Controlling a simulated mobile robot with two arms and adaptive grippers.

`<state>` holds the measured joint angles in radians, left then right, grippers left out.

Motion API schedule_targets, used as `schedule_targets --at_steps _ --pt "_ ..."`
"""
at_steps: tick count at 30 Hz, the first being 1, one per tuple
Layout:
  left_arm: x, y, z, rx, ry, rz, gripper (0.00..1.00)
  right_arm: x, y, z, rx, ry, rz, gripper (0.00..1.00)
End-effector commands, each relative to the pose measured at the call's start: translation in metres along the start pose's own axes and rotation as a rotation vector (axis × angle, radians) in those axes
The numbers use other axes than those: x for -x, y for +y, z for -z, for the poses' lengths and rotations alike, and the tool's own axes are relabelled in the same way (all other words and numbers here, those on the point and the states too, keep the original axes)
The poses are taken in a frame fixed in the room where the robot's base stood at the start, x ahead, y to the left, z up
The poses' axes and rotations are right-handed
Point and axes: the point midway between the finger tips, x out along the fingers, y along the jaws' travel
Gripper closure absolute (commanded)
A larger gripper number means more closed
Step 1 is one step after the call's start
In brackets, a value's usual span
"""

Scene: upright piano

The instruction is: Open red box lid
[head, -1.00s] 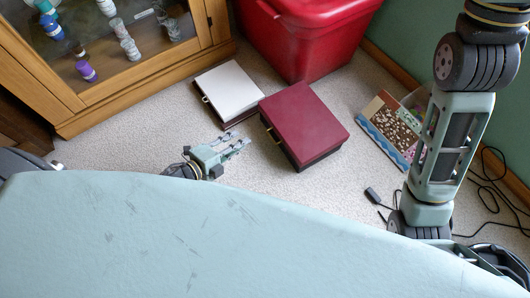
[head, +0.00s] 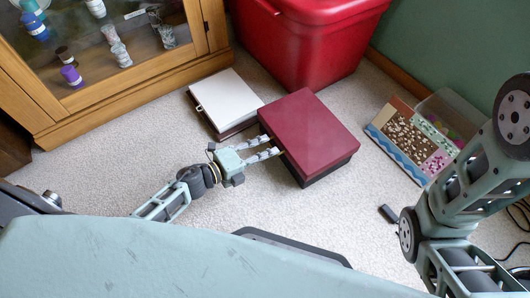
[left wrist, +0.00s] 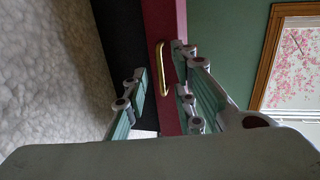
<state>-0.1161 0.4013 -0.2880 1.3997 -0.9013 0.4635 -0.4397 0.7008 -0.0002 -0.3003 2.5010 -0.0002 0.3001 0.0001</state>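The red box (head: 312,132) sits on the carpet with its dark red lid down on a black base. In the left wrist view a brass catch (left wrist: 167,66) shows on the lid's red edge (left wrist: 157,25), with the black base (left wrist: 122,40) beside it. My left gripper (head: 272,146) is at the box's left side. Its fingers (left wrist: 161,88) are open, one on each side of the catch; I cannot tell whether they touch it. My right arm shows at the right of the head view, but its gripper is out of view.
A box with a white lid (head: 228,100) lies left of the red box. A large red bin (head: 305,45) stands behind. A wooden glass cabinet (head: 130,100) is at left. A patterned box (head: 410,140) lies at right. Carpet (head: 250,205) in front is free.

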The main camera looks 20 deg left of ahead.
Motion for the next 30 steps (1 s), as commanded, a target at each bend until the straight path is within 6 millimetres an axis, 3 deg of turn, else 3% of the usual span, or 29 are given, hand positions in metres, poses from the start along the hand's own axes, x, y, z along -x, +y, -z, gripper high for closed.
schedule_targets --at_steps 10,19,30 --pt "-0.0057 -0.0001 0.0004 0.001 0.0 -0.001 0.75 0.0022 -0.0006 0.0007 0.0 0.0 0.001 0.6" --pt "-0.0054 0.0 0.0003 0.001 0.0 -0.001 1.0 0.0022 -0.0006 0.0007 0.0 0.0 0.001 0.6" --pt "-0.0052 0.0007 0.0002 -0.001 0.0 -0.002 1.0 0.0023 -0.0006 0.0005 0.0 -0.001 0.001 0.6"
